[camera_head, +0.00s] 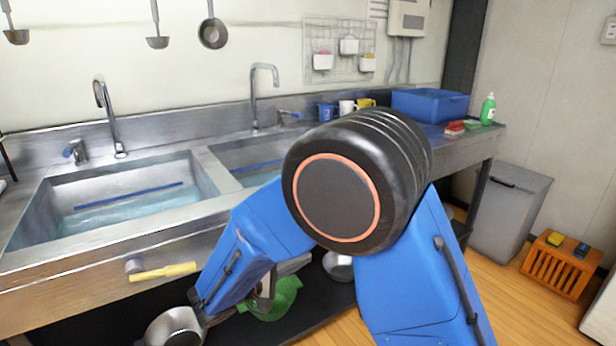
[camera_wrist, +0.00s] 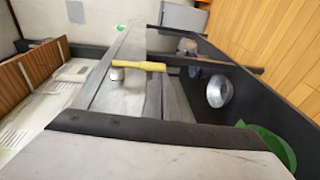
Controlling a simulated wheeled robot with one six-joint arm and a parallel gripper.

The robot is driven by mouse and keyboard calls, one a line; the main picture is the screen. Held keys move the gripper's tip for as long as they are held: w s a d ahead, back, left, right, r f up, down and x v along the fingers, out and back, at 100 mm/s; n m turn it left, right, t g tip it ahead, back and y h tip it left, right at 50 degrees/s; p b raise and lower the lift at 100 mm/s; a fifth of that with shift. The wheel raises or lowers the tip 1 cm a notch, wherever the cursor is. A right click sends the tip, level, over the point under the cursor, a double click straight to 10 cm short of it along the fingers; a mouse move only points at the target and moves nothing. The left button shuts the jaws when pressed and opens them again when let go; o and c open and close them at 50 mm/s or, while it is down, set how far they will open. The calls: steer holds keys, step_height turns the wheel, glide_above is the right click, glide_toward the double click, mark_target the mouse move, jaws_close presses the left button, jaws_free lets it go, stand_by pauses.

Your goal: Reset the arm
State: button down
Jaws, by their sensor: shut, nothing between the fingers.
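My blue arm (camera_head: 415,275) with its black round joint (camera_head: 340,195) fills the middle of the head view and is folded down toward the lower left. Its end hangs low in front of the sink counter, and the forearm hides most of it. In the wrist view, my gripper (camera_wrist: 160,128) shows as a pale block with a dark front edge along the bottom. It is shut and holds nothing. Its fingertips are not clear to see.
A green colander (camera_head: 277,300) and a metal bowl (camera_head: 338,266) sit on the lower shelf. Two sinks (camera_head: 130,195) hold water. A blue tub (camera_head: 430,105) stands at the back right. Wooden floor (camera_head: 510,300) is open at right.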

steer(key=s+d+r+m+g+y, duration=0.1)
steer(key=s+d+r+m+g, duration=0.2)
steer(key=d, duration=0.9)
steer(key=s+d+r+m+g+y, duration=0.15)
steer(key=s+d+g, duration=0.4)
steer(key=d, duration=0.75)
steer(key=s+d+r+m+t+y, duration=0.1)
steer(key=s+d+m+y, duration=0.1)
steer(key=s+y, duration=0.3)
steer(key=s+d+r+m+t+y, duration=0.1)
steer(key=s+d+y, duration=0.4)
steer(key=s, duration=0.7)
steer(key=shift+s+r+m, duration=0.4)
steer(key=shift+r+m, duration=0.05)
steer(key=shift+r, duration=0.15)
